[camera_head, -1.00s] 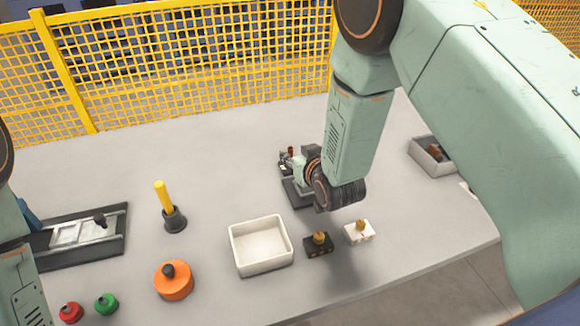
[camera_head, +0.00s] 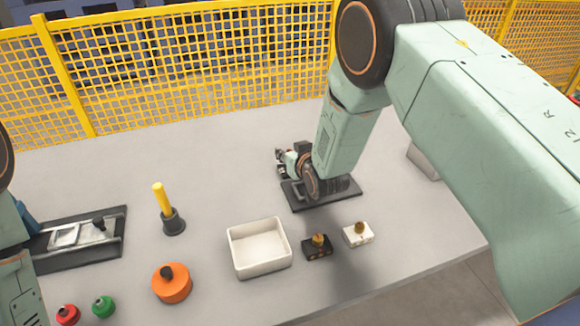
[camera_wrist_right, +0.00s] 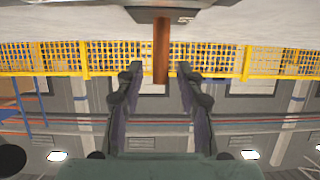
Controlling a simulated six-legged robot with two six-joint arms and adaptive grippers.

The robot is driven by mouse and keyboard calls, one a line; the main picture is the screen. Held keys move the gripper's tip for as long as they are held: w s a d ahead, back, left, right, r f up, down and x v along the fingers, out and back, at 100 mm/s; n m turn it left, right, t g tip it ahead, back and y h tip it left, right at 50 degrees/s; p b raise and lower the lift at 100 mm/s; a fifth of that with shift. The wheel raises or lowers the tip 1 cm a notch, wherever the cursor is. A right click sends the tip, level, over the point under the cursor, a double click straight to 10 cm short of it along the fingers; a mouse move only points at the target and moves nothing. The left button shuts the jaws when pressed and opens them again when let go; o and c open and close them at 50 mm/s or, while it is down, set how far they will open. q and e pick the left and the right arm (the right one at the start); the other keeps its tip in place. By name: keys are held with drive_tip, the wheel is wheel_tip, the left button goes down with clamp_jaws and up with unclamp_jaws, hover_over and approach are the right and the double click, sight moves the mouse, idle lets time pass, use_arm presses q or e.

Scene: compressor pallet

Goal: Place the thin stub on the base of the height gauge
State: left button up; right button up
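A copper-brown cylindrical stub (camera_wrist_right: 161,50) is between the fingers of my right gripper (camera_wrist_right: 160,70) in the right wrist view. A gap shows beside the stub, so the fingers are open around it. One end of the stub meets a dark flat piece (camera_wrist_right: 140,12) at the top of that view; this seems to be part of the height gauge. In the head view a dark base plate (camera_head: 335,193), apparently the gauge's, lies on the table under my right wrist. My right gripper (camera_head: 284,160) is low beside it, largely hidden by the wrist. My left gripper is not visible.
A white tray (camera_head: 283,266), a black block (camera_head: 317,252) and a white block (camera_head: 358,240) stand near the front. An orange weight (camera_head: 172,288) and a yellow-handled tool (camera_head: 163,200) are left. A grey bin (camera_head: 424,166) is partly behind my arm. Yellow fencing (camera_head: 200,60) stands behind.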

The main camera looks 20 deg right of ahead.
drive_tip(key=shift+w+f, duration=0.15)
drive_tip(key=shift+w, duration=0.05)
drive_tip(key=c, duration=0.4)
drive_tip(key=shift+s, duration=0.15)
clamp_jaws()
